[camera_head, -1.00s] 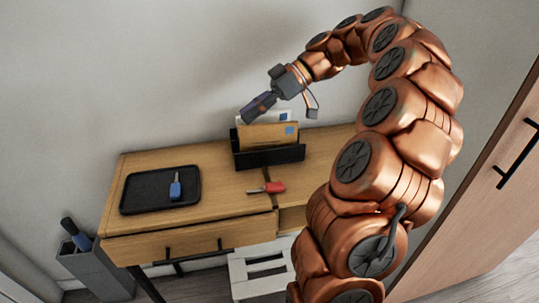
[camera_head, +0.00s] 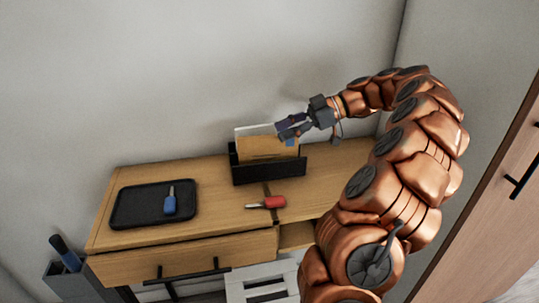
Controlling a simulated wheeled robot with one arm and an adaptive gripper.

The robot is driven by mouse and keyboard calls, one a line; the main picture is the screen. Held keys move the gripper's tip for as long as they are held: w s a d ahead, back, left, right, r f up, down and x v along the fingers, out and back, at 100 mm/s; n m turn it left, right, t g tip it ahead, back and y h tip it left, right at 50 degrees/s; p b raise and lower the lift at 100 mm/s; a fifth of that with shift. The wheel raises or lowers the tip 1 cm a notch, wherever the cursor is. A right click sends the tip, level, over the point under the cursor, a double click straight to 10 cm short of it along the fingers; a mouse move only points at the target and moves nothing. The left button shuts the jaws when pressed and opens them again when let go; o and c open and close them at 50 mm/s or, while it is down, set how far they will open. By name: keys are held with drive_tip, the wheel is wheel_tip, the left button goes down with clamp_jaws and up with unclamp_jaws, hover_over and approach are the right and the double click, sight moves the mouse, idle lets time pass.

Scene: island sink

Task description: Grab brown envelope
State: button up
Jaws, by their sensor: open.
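A brown envelope (camera_head: 262,147) stands upright in a black letter holder (camera_head: 268,171) on the wooden console table. A white envelope (camera_head: 252,129) shows just behind it. My gripper (camera_head: 285,131) is open at the upper right of the envelopes and covers part of their right side. I cannot tell whether its fingers touch either envelope.
A black tray (camera_head: 130,207) with a blue-handled key (camera_head: 170,203) lies on the table's left. A red-handled key (camera_head: 270,202) lies in front of the holder. A grey umbrella stand (camera_head: 70,284) is at lower left. The wall is close behind.

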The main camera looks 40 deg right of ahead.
sight(271, 136)
drive_tip(key=shift+x, duration=2.5)
drive_tip(key=shift+s+a+r, duration=0.1)
drive_tip(key=shift+r, duration=0.05)
drive_tip(key=shift+c, duration=0.3)
clamp_jaws()
